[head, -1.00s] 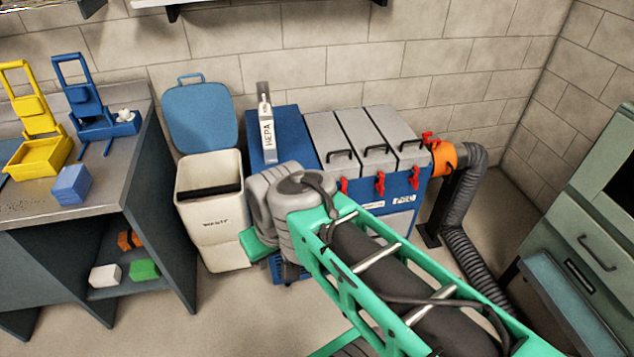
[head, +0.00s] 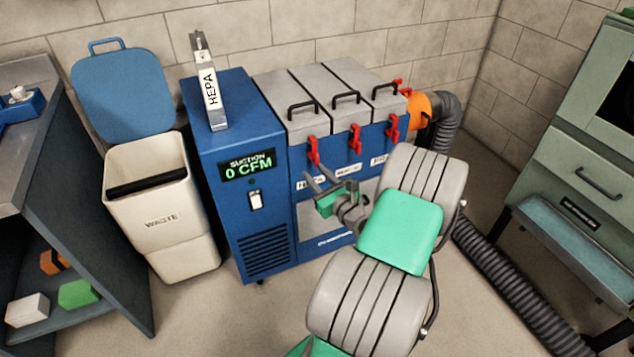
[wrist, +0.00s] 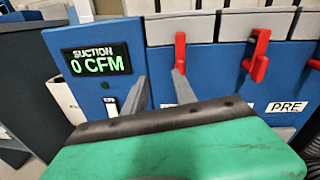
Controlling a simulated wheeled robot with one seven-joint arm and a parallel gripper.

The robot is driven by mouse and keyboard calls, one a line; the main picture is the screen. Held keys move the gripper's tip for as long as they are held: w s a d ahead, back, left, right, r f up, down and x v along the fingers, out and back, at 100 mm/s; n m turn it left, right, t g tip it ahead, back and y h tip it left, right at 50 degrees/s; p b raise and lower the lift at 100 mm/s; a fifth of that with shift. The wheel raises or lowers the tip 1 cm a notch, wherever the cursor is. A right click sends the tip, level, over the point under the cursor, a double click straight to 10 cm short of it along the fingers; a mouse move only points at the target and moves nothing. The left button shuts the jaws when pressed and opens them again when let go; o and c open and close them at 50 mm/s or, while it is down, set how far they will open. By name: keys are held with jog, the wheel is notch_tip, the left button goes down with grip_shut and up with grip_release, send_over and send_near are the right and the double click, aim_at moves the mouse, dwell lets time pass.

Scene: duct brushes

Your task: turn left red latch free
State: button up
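The left red latch (head: 313,150) hangs at the front edge of the leftmost grey lid on the blue suction unit (head: 260,200). It also shows in the wrist view (wrist: 180,52), upper middle. My gripper (head: 318,179) is in front of the unit, just below this latch. In the wrist view, the two grey fingers (wrist: 158,77) stand apart with nothing between them. The right fingertip appears close under the latch; I cannot tell whether they touch. The middle latch (head: 355,140) and right latch (head: 393,128) hang further right.
A HEPA filter (head: 209,92) stands on the unit, whose display reads 0 CFM. A white waste bin (head: 160,220) with its blue lid raised stands left. An orange collar (head: 420,108) and grey hose (head: 500,285) are right, near a green cabinet (head: 575,165).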

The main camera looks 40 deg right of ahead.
aim_at(318, 161)
jog(key=w+d+m, duration=0.1)
jog(key=w+d+m+h, duration=0.1)
jog(key=w+d, duration=0.3)
jog(key=shift+w+f+m+h, duration=0.25)
jog(key=shift+m+h, duration=0.05)
jog(key=shift+m, duration=0.1)
jog(key=shift+c, duration=0.5)
grip_shut()
